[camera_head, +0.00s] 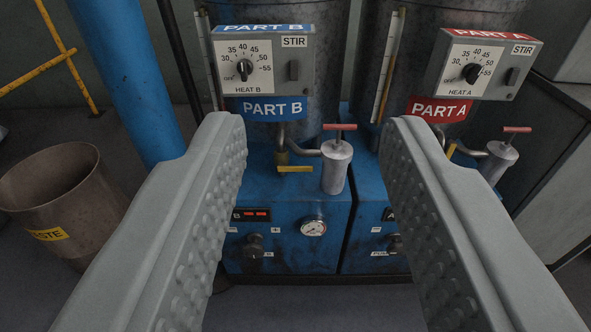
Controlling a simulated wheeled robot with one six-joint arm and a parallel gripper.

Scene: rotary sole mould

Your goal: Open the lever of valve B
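The yellow lever of valve B (295,169) shows as a short bar below the blue PART B label (265,109), under the brass valve body (281,157) on the pipe. The lever lies about level across the picture, pointing right. My gripper (312,130) is open, with its two grey studded fingers wide apart on either side of the lever. The fingers are nearer the camera than the lever and appear not to touch it. Nothing is between them at close range. The valve for part A is mostly hidden behind the right finger; a bit of its yellow lever (451,151) shows.
A grey canister with a red T-handle (336,165) stands just right of lever B. The blue cabinet (285,250) has a gauge (313,227) and knobs. Heat control boxes (263,70) sit above. A waste bin (70,190) and blue post (125,75) stand at left.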

